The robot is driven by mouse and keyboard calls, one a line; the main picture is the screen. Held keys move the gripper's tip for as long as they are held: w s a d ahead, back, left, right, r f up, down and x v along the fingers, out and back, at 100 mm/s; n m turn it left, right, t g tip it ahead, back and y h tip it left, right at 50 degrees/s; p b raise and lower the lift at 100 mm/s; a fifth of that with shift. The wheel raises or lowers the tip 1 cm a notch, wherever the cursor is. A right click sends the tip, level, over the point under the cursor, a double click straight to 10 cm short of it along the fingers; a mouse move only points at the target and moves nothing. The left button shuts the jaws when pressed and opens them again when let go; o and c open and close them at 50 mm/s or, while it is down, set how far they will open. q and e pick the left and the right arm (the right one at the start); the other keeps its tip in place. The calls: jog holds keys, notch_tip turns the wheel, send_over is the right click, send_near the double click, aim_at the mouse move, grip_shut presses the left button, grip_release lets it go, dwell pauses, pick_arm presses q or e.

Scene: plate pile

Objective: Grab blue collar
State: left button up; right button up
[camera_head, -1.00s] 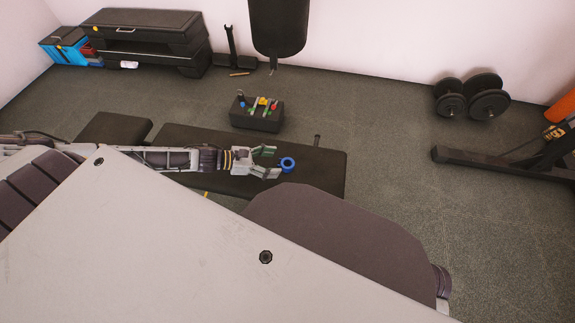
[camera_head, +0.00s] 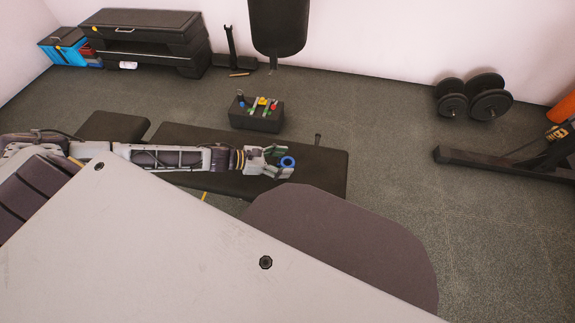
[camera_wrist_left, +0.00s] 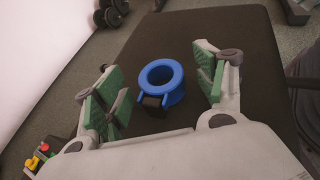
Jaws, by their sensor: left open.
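The blue collar (camera_head: 287,162) is a small ring on the black bench (camera_head: 325,180). In the left wrist view the collar (camera_wrist_left: 160,80) sits between and a little beyond the green-padded fingers of my left gripper (camera_wrist_left: 158,85). A dark tab shows on its near side. In the head view my left gripper (camera_head: 280,162) reaches in from the left, with its fingertips at either side of the collar. The gripper is open and does not appear to grip the collar. My right gripper is not in view.
A dark block with coloured pieces (camera_head: 256,115) stands on the floor behind the bench. Dumbbells (camera_head: 473,97) lie at the right, near a black machine frame (camera_head: 490,163). Stacked black boxes (camera_head: 145,42) stand at the back left.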

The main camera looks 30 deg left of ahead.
pick_arm(q)
jog(key=shift+w+d+f, duration=0.1)
jog(key=shift+w+d, duration=0.05)
jog(key=shift+d, duration=0.1)
dwell(0.4)
jog(key=c, duration=1.2)
